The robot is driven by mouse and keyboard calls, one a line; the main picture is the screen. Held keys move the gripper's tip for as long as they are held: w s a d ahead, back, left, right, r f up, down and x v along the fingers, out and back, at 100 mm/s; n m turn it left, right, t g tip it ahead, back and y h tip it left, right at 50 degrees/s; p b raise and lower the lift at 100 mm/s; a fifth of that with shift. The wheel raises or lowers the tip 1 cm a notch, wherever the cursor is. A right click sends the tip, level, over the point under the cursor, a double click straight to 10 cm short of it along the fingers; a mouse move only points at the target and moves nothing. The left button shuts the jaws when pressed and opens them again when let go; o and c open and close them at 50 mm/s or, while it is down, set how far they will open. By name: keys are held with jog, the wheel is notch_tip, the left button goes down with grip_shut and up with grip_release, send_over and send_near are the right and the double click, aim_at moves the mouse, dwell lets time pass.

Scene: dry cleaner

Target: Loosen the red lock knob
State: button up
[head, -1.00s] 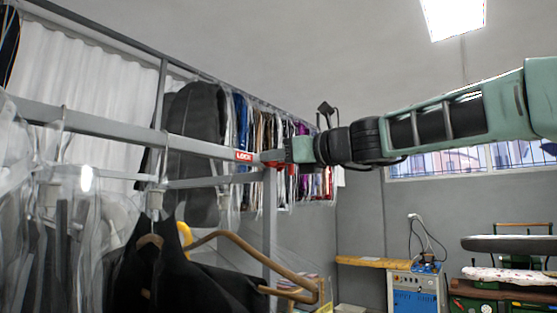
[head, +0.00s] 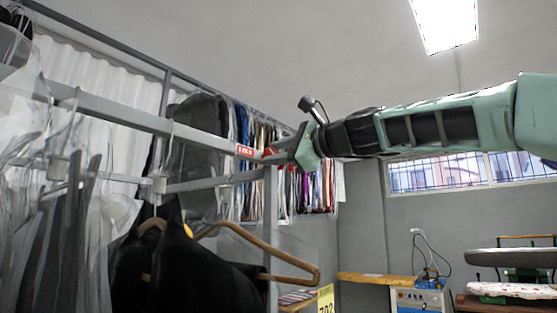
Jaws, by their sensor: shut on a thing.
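The red lock knob (head: 269,153) sits at the right end of the grey rail, beside a red label (head: 245,151) with white lettering. My gripper (head: 277,154) reaches in from the right and is shut on the knob. The gripper body is tilted, and its fingers cover part of the knob. How loose the knob is cannot be seen.
The grey rail (head: 130,113) carries plastic-covered garments at left. A wooden hanger (head: 262,250) and a dark garment (head: 190,280) hang below it. More clothes (head: 315,188) hang behind the knob. A yellow tag (head: 326,299) shows low.

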jog(key=n+b, duration=0.2)
jog(key=n, duration=0.3)
jog(key=shift+f+n, duration=0.15)
jog(key=shift+n, duration=0.25)
dwell(0.4)
jog(key=o, duration=0.9)
jog(key=shift+o, duration=0.2)
jog(key=shift+b, duration=0.3)
jog(key=b+v, duration=0.9)
jog(key=v, duration=0.8)
jog(key=shift+s+d, duration=0.2)
